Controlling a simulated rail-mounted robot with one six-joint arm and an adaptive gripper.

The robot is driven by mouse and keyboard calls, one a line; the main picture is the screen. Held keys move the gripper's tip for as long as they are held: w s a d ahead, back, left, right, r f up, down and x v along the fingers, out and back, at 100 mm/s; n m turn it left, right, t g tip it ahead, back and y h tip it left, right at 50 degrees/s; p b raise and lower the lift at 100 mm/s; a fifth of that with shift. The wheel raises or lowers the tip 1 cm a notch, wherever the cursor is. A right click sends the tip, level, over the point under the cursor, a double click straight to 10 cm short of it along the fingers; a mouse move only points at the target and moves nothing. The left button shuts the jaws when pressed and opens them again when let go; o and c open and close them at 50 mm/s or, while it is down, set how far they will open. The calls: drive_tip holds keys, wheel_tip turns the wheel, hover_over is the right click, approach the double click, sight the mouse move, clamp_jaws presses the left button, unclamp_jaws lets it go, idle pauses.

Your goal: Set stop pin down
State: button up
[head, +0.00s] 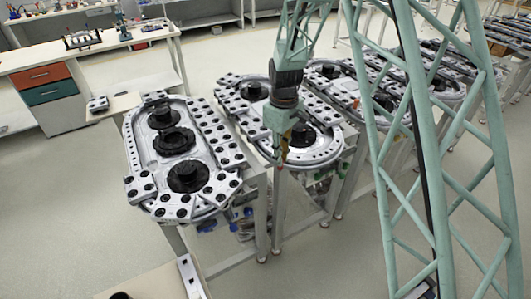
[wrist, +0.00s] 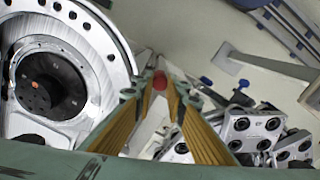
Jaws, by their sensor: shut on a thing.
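My gripper (head: 281,160) hangs at the front edge of the second ring track (head: 262,142) in the head view. In the wrist view its yellow-padded fingers (wrist: 159,92) are shut on a small red-ended piece, the stop pin (wrist: 160,80), at the tips. Most of the pin is hidden by the fingers. The ring track's silver rim and black hub (wrist: 45,85) lie left of the fingers in the wrist view. The gripper appears beside the rim, with open space below; I cannot tell its exact height.
Another ring track (head: 128,150) stands at left, more at right. Several grey blocks with black studs (wrist: 250,128) lie lower down, right of the fingers. A workbench (head: 90,50) with drawers stands at the back left. Bare floor (head: 75,210) is in front of it.

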drive_tip(key=s+d+f+m+b, duration=0.2)
drive_tip(key=d+f+m, duration=0.3)
drive_tip(key=d, duration=0.4)
drive_tip(key=s+d+f+m+b, duration=0.2)
drive_tip(key=d+f+m, duration=0.3)
drive_tip(key=d, duration=0.4)
drive_tip(key=shift+d+f+m+b, duration=0.25)
drive_tip(key=shift+f+m+b, duration=0.15)
drive_tip(key=shift+f, duration=0.15)
drive_tip(key=shift+a, duration=0.1)
